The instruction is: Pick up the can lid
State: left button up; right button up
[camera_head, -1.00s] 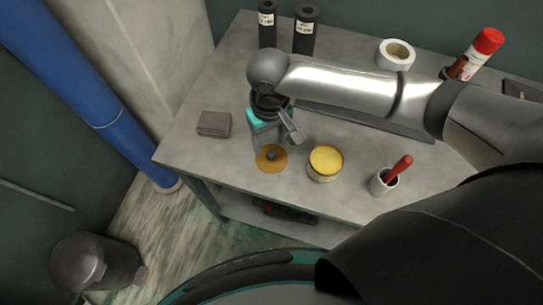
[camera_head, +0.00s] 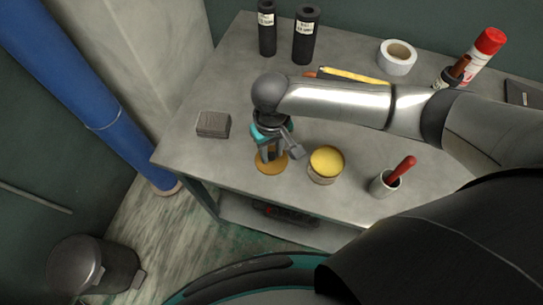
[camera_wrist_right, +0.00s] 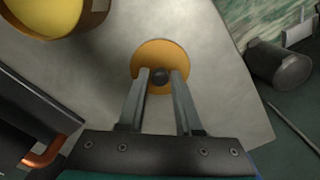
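The can lid (camera_head: 282,167) is a flat orange disc with a dark round knob, lying on the grey workbench near its front edge. My right gripper (camera_head: 269,158) points down over the lid. In the right wrist view its two fingertips (camera_wrist_right: 161,74) stand on either side of the knob (camera_wrist_right: 160,78), apart, with the lid (camera_wrist_right: 160,47) beyond them. The gripper hides part of the lid in the head view. An open can with yellow contents (camera_head: 326,163) stands just right of the lid. My left gripper is not in view.
A grey box (camera_head: 213,124) lies to the left. Black bottles (camera_head: 306,35), a tape roll (camera_head: 397,57) and a red-capped can (camera_head: 487,43) stand behind. A bin (camera_head: 88,262) is on the floor.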

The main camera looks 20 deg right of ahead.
grip_shut()
dwell(0.3)
